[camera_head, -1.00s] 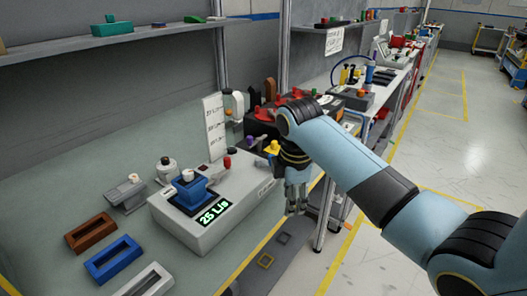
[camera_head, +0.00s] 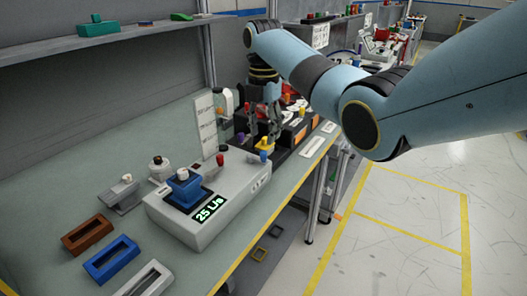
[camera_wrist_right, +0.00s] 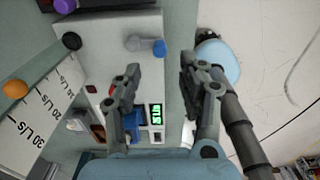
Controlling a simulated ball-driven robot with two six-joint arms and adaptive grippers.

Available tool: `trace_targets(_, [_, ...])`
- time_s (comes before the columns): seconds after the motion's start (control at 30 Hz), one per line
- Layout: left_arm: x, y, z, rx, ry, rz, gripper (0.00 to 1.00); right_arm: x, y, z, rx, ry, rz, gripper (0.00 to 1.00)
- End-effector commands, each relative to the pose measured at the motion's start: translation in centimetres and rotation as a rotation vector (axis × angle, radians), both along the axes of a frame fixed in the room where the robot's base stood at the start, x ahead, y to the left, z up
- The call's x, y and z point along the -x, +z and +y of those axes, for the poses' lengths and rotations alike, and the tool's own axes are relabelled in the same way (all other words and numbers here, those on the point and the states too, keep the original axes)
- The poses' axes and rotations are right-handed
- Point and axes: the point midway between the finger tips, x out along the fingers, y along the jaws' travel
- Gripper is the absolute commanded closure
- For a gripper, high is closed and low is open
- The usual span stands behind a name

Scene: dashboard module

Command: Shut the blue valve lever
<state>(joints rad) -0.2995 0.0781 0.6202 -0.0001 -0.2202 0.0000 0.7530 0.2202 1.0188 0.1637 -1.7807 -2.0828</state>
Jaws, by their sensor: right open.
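The blue valve lever is a grey lever with a blue tip (camera_wrist_right: 158,47), mounted on a pale module box. It shows in the right wrist view, and its blue tip appears small near the box's far end in the head view (camera_head: 263,157). The box (camera_head: 225,195) carries a green display (camera_head: 209,208) reading 25 L/s. My right gripper (camera_head: 261,138) points down over the far end of the box. In the right wrist view its fingers (camera_wrist_right: 160,66) are spread and empty, with the lever just beyond the tips. My left gripper is out of view.
The box also bears a blue block (camera_head: 187,188) and a red knob (camera_head: 221,159). A paper scale (camera_head: 205,125) stands behind it. Brown (camera_head: 87,233) and blue (camera_head: 111,259) trays lie at the left front. The table's yellow front edge borders open floor on the right.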

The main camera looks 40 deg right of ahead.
Motion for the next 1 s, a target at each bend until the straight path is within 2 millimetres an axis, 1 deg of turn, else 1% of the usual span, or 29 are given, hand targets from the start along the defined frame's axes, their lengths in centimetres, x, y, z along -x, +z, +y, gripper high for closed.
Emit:
trace_targets(0.03, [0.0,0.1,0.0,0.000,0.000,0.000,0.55,0.1,-1.1,0.1,-0.001,0.000,0.005,0.59])
trace_targets(0.1, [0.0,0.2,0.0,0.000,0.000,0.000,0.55,0.1,-2.5,0.1,-0.001,-0.001,0.004,0.59])
trace_targets(0.2, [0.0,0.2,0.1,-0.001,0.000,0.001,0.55,0.1,-4.4,0.1,-0.001,-0.001,0.004,0.59])
trace_targets(0.3, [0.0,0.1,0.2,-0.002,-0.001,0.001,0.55,0.1,-5.8,0.1,-0.001,-0.002,0.001,0.59])
trace_targets(0.4, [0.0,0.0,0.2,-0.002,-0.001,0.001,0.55,0.1,-6.6,0.1,-0.001,-0.002,0.000,0.59])
trace_targets(0.5, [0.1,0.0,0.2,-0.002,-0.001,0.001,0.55,0.0,-7.0,0.1,0.000,-0.001,-0.001,0.59])
trace_targets(0.73, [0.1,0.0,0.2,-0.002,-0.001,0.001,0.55,0.0,-7.0,0.1,0.001,-0.001,-0.001,0.59])
trace_targets(0.77, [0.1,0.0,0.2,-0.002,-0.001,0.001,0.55,0.0,-7.0,0.1,0.001,-0.001,-0.001,0.61])
trace_targets(1.0, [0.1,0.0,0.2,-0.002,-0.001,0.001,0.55,0.0,-7.0,0.1,0.001,-0.002,-0.001,0.93])
